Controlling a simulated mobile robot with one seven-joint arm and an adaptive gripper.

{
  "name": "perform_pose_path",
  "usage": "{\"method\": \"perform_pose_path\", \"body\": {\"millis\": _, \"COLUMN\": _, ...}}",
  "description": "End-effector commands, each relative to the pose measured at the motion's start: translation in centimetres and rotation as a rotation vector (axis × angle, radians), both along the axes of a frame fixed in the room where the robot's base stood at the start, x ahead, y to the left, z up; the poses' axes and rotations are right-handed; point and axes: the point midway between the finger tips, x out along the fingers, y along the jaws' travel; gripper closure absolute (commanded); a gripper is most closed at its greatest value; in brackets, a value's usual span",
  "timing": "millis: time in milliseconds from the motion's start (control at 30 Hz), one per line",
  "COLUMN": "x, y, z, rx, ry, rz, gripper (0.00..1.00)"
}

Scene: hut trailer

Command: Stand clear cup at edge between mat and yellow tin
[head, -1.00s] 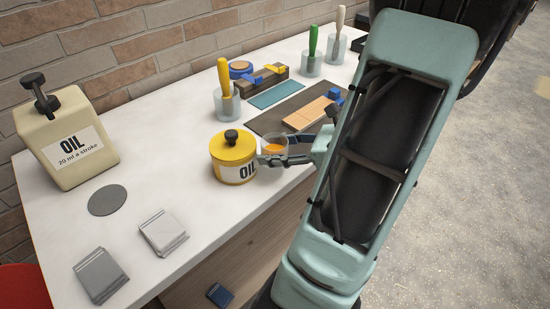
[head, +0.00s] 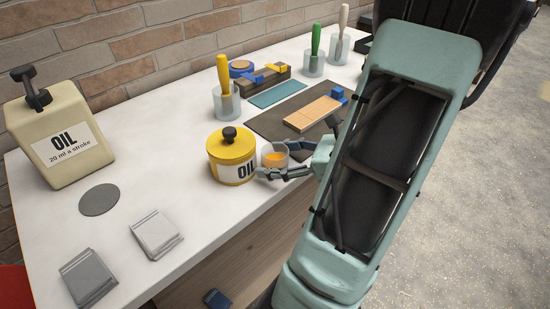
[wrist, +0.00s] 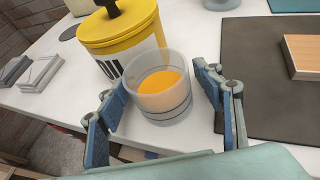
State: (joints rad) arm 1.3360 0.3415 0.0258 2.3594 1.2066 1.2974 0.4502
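The clear cup (wrist: 161,98) holds orange liquid and stands upright near the front edge of the white table, between the yellow tin (wrist: 122,36) and the dark mat (wrist: 262,72). In the head view the cup (head: 274,152) is close beside the tin (head: 232,157), and the mat (head: 268,122) lies to its right. My gripper (wrist: 160,108) is open, one finger on each side of the cup, with a visible gap on both sides. In the head view my gripper (head: 285,170) partly hides the cup's lower part.
An oil container (head: 62,140) stands at the back left. Cups with a yellow-handled tool (head: 226,100) and a green-handled tool (head: 314,62) stand behind. A wooden block (head: 312,114) lies on the mat.

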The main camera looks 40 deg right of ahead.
Motion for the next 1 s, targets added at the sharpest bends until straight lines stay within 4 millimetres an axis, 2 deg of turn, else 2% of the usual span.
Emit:
{"method": "perform_pose_path", "body": {"millis": 267, "x": 0.0, "y": 0.0, "z": 0.5, "rx": -0.001, "ry": -0.001, "rz": -0.001, "gripper": 0.40}}
{"method": "perform_pose_path", "body": {"millis": 333, "x": -0.6, "y": -0.4, "z": 0.7, "rx": -0.002, "ry": 0.000, "rz": -0.002, "gripper": 0.40}}
{"method": "perform_pose_path", "body": {"millis": 800, "x": -8.3, "y": -4.3, "z": 4.3, "rx": -0.001, "ry": 0.002, "rz": -0.003, "gripper": 0.40}}
{"method": "perform_pose_path", "body": {"millis": 1000, "x": -9.7, "y": -5.0, "z": 4.9, "rx": 0.000, "ry": 0.000, "rz": 0.000, "gripper": 0.40}}
